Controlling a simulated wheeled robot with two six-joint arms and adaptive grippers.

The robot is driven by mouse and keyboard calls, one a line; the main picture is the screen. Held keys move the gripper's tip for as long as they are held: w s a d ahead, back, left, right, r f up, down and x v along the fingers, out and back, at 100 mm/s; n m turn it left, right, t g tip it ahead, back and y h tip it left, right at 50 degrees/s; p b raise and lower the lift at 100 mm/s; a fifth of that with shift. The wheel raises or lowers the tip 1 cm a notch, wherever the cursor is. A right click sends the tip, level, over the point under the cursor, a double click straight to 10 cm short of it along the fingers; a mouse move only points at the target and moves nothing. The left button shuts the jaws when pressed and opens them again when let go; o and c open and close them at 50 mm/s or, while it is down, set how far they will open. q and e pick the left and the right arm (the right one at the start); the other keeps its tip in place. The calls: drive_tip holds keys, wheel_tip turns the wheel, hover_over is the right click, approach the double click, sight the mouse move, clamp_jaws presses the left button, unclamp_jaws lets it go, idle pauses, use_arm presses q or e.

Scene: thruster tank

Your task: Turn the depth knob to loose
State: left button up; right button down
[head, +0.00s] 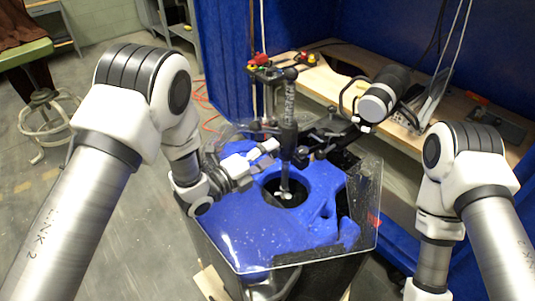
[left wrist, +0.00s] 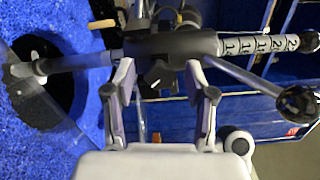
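A dark upright shaft (head: 288,120) with a numbered scale stands over the round hole in the blue-topped tank (head: 245,235). In the left wrist view the shaft (left wrist: 262,44) runs sideways through a black clamp block (left wrist: 170,44). A small dark lever-like part (left wrist: 156,76), which looks like the depth knob, sticks out of the block between my fingers. My left gripper (head: 275,149) is at the shaft. In the left wrist view my left gripper (left wrist: 160,72) has its fingers apart, one on each side of this part. Finger contact is unclear. My right gripper is out of view.
Rods with black ball ends (left wrist: 298,103) stick out near my fingers. A clear cover edge (head: 310,261) rings the tank. A wooden bench (head: 345,65) is behind.

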use_arm(q)
drive_tip(key=v, duration=1.2)
drive_tip(key=shift+w, duration=0.1)
